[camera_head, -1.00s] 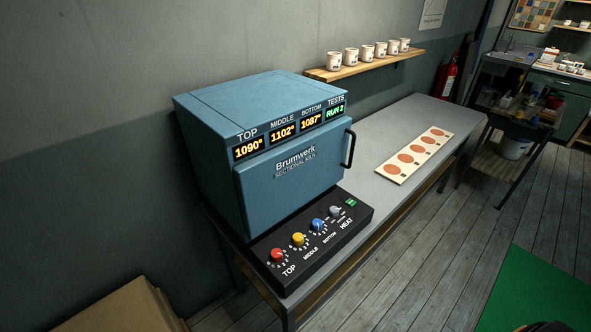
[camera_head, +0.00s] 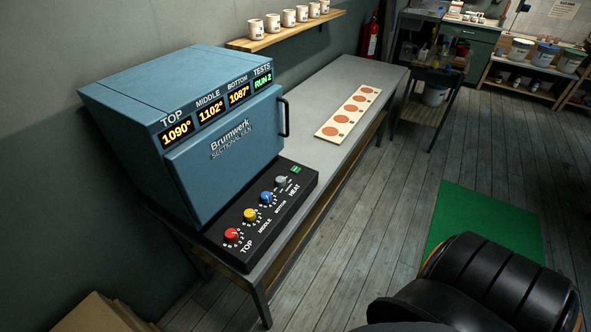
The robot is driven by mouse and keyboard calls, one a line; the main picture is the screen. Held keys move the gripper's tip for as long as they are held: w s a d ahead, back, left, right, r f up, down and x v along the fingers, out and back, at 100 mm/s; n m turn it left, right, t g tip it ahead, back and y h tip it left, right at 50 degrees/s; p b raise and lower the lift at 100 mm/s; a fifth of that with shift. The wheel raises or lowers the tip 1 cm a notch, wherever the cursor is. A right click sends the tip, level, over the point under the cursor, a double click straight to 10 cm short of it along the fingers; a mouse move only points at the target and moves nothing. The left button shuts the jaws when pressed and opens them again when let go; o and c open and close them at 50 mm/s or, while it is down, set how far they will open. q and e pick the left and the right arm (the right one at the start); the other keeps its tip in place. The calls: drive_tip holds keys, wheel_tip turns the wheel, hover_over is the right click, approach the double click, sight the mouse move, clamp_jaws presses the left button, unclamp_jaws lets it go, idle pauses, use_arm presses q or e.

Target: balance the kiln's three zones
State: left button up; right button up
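The blue kiln (camera_head: 140,85) stands on the bench with its door (camera_head: 225,150) shut. Its displays read TOP 1090° (camera_head: 176,131), MIDDLE 1102° (camera_head: 210,110), BOTTOM 1087° (camera_head: 240,94) and TESTS RUN 2 (camera_head: 263,78). On the black control panel (camera_head: 245,255) in front are a red TOP knob (camera_head: 231,234), a yellow MIDDLE knob (camera_head: 250,215), a blue BOTTOM knob (camera_head: 266,197) and a grey HEAT knob (camera_head: 280,181). A small green piece (camera_head: 295,169) sits at the panel's far end. The knob settings are too small to read. Neither gripper is in view.
A pale board with several reddish discs (camera_head: 340,122) lies on the grey bench (camera_head: 345,80). Several cups (camera_head: 289,18) stand on a wall shelf (camera_head: 290,36). A fire extinguisher (camera_head: 372,38) hangs beyond.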

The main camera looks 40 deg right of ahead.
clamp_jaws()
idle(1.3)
